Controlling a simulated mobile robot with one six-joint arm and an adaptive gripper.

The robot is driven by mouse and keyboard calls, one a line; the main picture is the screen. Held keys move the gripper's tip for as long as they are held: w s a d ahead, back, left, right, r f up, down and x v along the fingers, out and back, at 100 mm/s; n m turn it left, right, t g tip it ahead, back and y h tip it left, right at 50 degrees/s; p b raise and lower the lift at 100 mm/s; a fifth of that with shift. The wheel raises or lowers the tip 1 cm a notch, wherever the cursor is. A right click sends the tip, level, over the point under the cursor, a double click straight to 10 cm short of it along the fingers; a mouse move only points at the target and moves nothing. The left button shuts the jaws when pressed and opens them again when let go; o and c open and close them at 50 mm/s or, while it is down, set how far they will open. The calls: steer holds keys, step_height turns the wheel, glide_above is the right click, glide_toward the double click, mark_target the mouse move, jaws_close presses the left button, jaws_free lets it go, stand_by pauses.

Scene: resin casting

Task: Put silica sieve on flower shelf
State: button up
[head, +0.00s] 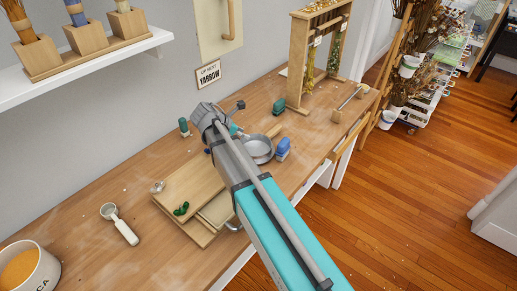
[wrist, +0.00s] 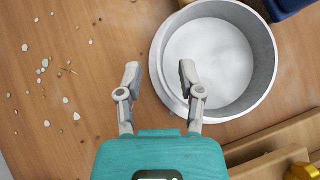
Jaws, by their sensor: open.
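A round grey-walled sieve (wrist: 262,72) with a white floor shows in the wrist view. It also shows in the head view as a shallow grey pan (head: 258,149) on the bench, partly behind my arm. My gripper (wrist: 160,72) is open and empty. In the picture its left finger is over bare wood and its right finger over the sieve's inside, with the near rim between them; I cannot tell the height. A white wall shelf (head: 105,55) holds dried bunches in wooden blocks. Dried flowers also fill a wooden rack (head: 380,75) at the right; which is the flower shelf is unclear.
A blue object (head: 283,148) sits close to the sieve. Wooden boards (head: 186,190) lie left of my arm. A scoop (head: 118,223) and a white tub (head: 30,268) of orange material are at lower left. A wooden frame (head: 298,60) stands at the back. Crumbs litter the bench.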

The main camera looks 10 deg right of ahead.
mark_target(262, 143)
steer(key=shift+b+x, duration=0.9)
steer(key=shift+x, duration=0.7)
steer(key=shift+c, duration=0.2)
jaws_close()
